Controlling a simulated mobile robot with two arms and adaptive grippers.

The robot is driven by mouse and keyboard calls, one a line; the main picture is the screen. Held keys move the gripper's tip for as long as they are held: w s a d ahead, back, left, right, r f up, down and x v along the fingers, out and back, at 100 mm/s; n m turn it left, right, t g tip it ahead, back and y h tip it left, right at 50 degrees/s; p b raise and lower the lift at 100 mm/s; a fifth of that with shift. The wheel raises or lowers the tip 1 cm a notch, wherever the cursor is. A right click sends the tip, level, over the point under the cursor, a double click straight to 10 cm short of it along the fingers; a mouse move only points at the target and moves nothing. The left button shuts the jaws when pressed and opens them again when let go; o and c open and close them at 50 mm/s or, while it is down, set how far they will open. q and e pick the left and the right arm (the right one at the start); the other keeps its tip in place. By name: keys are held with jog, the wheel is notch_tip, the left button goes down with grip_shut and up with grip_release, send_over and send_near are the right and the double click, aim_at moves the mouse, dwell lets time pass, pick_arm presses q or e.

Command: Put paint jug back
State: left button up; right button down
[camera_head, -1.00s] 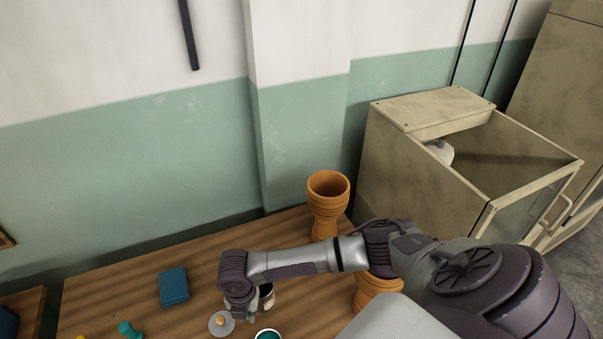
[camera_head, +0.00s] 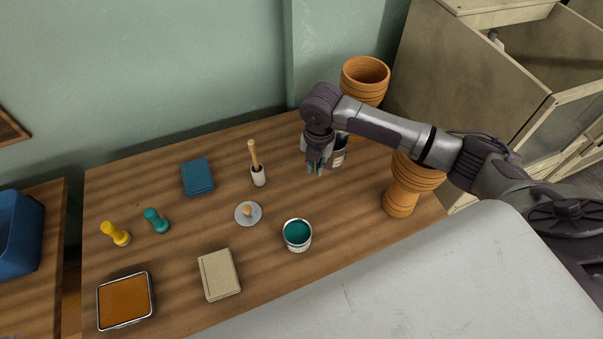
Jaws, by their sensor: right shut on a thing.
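The paint jug (camera_head: 340,154), a small metal vessel with a dark band, is at the back right of the wooden table (camera_head: 290,190). My right gripper (camera_head: 316,166) points down beside it and is shut on it. The gripper and wrist hide part of the jug. I cannot tell if its base touches the table. My left gripper is not in view.
A beige cabinet (camera_head: 475,85) stands right.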

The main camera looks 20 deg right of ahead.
jog(key=w+a+f, duration=0.2)
jog(key=w+a, duration=0.1)
jog(key=shift+a+f, duration=0.3)
jog(key=shift+f, duration=0.1)
notch_tip(320, 180, down, 4)
jog(key=shift+r, duration=0.1)
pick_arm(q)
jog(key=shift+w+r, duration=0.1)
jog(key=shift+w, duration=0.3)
pick_arm(e)
jog(key=shift+f, duration=0.3)
jog(key=c, duration=1.2)
grip_release()
jog(key=shift+r, duration=0.1)
